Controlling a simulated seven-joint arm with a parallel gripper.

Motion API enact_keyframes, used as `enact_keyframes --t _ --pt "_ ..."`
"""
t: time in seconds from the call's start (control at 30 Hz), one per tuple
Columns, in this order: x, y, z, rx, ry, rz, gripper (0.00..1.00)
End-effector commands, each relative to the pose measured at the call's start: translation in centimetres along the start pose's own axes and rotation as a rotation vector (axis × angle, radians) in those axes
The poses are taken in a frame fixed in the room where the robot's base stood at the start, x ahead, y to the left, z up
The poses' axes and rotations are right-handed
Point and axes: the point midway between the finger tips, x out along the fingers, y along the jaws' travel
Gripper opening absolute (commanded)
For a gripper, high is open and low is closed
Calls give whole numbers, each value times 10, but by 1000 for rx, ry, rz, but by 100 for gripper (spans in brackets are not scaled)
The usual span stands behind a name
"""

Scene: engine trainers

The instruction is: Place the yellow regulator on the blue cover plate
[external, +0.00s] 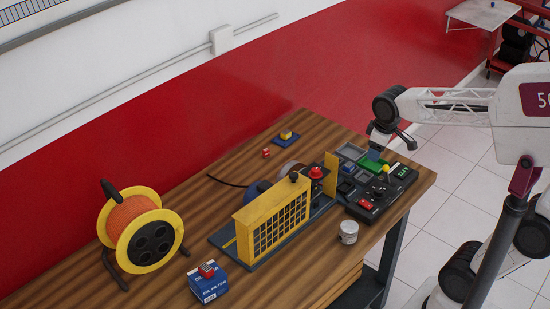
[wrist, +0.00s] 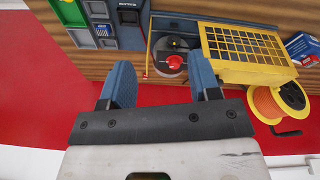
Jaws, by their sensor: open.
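A small yellow block (external: 286,134), which looks like the yellow regulator, sits on a flat dark-blue plate (external: 279,140), which looks like the blue cover plate, near the back edge of the wooden table. I cannot make out how exactly it is seated. Neither shows clearly in the wrist view. My gripper (external: 392,142) is above the right end of the table, well to the right of the block and apart from it. In the wrist view its two blue fingers (wrist: 165,84) are spread, with nothing between them.
The engine trainer with a yellow grille (external: 272,215) stands mid-table, beside a control panel (external: 385,190). A small red part (external: 266,153) lies near the plate. A cable reel (external: 143,232), blue box (external: 215,281) and piston (external: 348,233) stand around. A red wall borders the back.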

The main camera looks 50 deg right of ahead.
Motion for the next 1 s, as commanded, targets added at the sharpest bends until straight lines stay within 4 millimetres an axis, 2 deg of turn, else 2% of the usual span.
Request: enact_keyframes --t 0.03,0.2,0.43,0.6,1.0 --pt "0 -7 15 30 7 1 57" --pt "6 -26 60 141 22 2 57" --pt "16 -44 102 251 39 1 57" --pt "20 -48 114 283 42 0 57" --pt "20 -48 114 286 42 0 57"
